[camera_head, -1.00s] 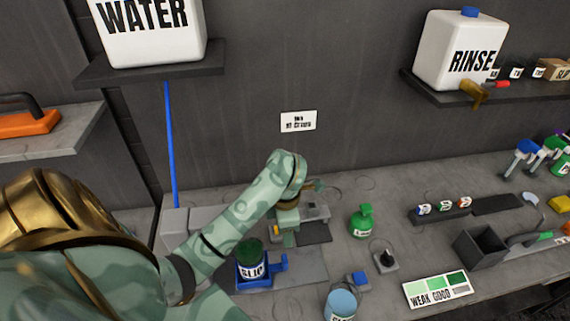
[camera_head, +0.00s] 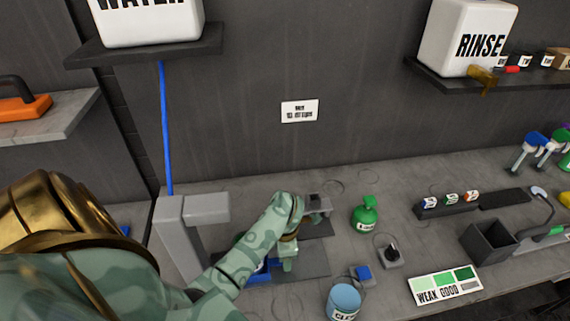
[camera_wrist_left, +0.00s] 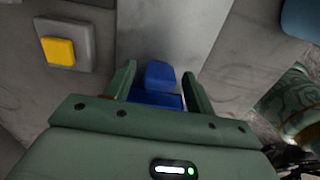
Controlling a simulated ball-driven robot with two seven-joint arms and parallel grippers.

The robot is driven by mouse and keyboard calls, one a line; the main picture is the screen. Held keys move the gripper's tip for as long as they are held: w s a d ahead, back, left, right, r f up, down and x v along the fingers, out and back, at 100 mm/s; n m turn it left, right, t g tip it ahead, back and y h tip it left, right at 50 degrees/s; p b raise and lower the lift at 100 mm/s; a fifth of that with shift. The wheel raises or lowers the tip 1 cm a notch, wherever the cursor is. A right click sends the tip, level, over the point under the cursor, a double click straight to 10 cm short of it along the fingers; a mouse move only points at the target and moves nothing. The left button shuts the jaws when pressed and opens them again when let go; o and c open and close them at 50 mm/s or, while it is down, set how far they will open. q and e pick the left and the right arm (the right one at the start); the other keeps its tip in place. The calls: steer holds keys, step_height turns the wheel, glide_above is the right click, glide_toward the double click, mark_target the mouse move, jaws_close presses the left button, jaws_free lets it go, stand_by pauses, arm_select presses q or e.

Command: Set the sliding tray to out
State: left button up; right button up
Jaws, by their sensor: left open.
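The blue sliding tray (camera_head: 258,270) sits on a grey plate (camera_head: 314,258) on the bench. My left arm hides most of it in the head view, including the SLIP jar seen there earlier. My left gripper (camera_head: 287,264) is low over the plate, at the right side of the tray. In the left wrist view, its open fingers (camera_wrist_left: 158,76) stand on either side of an upright blue tab of the tray (camera_wrist_left: 160,74), with a gap on each side. My right gripper is not in view.
A grey post (camera_head: 180,235) stands left of my forearm. A yellow button (camera_wrist_left: 60,50) shows in the wrist view.

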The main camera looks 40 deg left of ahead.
arm_select(q)
jaws_close()
steer(key=w+d+b, duration=0.1)
steer(key=w+d, duration=0.1)
steer(key=w, duration=0.1)
steer(key=w+d, duration=0.3)
steer(key=shift+w+f+b, duration=0.1)
steer(key=shift+b, duration=0.3)
steer(key=shift+w+d, duration=0.15)
steer(key=shift+d, duration=0.05)
jaws_free()
steer(key=shift+w+d, duration=0.1)
steer(key=shift+w, duration=0.1)
